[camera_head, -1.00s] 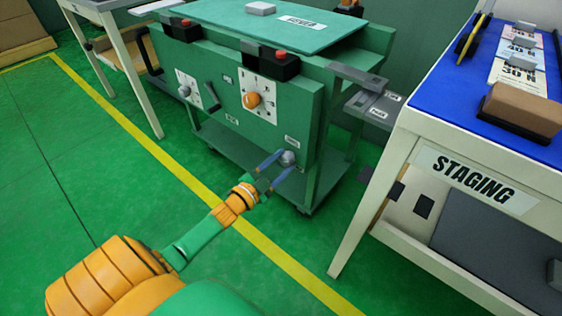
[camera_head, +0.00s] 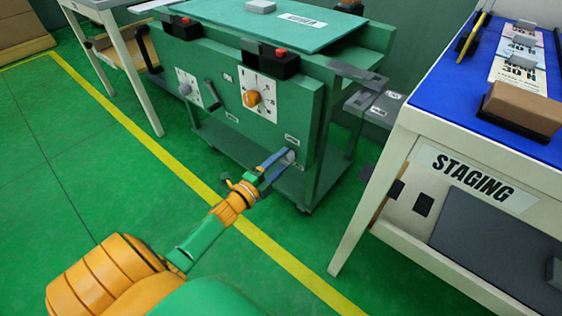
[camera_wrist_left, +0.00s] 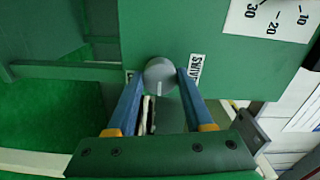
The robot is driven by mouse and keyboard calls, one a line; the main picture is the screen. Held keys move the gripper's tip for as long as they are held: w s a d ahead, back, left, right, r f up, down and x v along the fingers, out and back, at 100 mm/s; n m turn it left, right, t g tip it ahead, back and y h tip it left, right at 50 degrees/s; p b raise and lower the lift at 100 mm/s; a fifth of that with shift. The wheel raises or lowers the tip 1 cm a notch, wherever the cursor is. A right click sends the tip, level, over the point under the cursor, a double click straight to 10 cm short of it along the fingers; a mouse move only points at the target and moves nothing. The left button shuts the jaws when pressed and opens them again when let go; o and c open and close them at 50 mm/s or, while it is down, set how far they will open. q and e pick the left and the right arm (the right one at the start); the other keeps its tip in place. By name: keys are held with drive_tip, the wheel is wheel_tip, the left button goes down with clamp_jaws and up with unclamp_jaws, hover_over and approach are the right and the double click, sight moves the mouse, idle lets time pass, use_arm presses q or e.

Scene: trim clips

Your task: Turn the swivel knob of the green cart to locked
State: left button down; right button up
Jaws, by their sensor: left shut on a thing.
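The green cart (camera_head: 225,140) stands beyond the yellow floor line, its front panel facing me. The round grey swivel knob (camera_wrist_left: 160,74) sits low on the panel; in the head view it shows only in part (camera_head: 290,154) behind the fingers. A white label (camera_wrist_left: 196,67) reading "SWIV…" is right of the knob in the wrist view, partly covered by a finger. My left gripper (camera_wrist_left: 160,80) is shut on the knob, one blue finger on each side. The gripper also shows at the panel's lower right in the head view (camera_head: 288,158). My right gripper is out of view.
The panel also carries an orange dial knob (camera_head: 252,98), a smaller grey knob (camera_head: 185,89) and a black lever (camera_head: 212,95). The staging table (camera_head: 400,140) with its blue top stands close on the right. Green floor (camera_head: 60,170) is open at left.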

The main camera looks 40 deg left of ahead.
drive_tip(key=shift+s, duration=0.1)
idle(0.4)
use_arm(q)
drive_tip(key=shift+c, duration=1.4)
unclamp_jaws()
drive_tip(key=s+p, duration=0.2)
drive_tip(key=s, duration=0.5)
drive_tip(key=shift+a, duration=0.25)
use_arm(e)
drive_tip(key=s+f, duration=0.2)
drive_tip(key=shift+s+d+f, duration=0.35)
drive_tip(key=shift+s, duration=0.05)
